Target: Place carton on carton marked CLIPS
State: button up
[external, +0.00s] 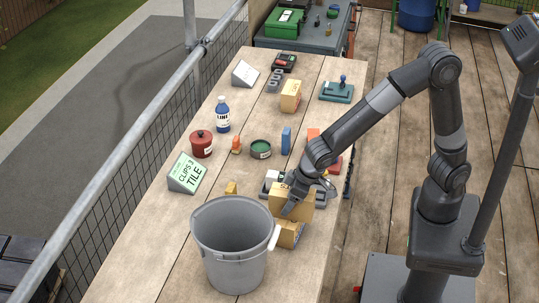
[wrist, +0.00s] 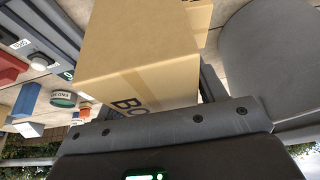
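My gripper (external: 291,199) is shut on a tan carton (external: 277,203), just right of the grey bucket. In the wrist view the held carton (wrist: 145,60) fills the space in front of the gripper, and part of a dark label beginning "BO" shows on it. Another tan carton (external: 288,236) lies on the table below the held one; its edge shows beyond the held carton in the wrist view (wrist: 201,14). I cannot tell whether the two touch. A further carton (external: 291,94) stands farther back. I cannot read CLIPS on any carton.
A grey bucket (external: 229,260) stands close by on the left. A sign (external: 187,173) reads "CLIPS 3 TILE". A red pot (external: 201,146), blue bottle (external: 222,115), green tin (external: 260,150) and blue block (external: 286,140) stand mid-table.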

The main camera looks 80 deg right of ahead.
jog(key=shift+o, duration=1.1)
jog(key=shift+r, duration=0.15)
jog(key=v, duration=1.2)
jog(key=shift+r, duration=0.1)
jog(key=s+d+r, duration=0.2)
jog(key=s+d, duration=0.1)
jog(key=d, duration=0.3)
jog(key=s+d+r, duration=0.2)
jog(key=s+d, duration=0.1)
jog(key=d, duration=0.4)
jog(key=s+d+t, duration=0.1)
jog(key=s+d, duration=0.8)
jog(key=s, duration=0.4)
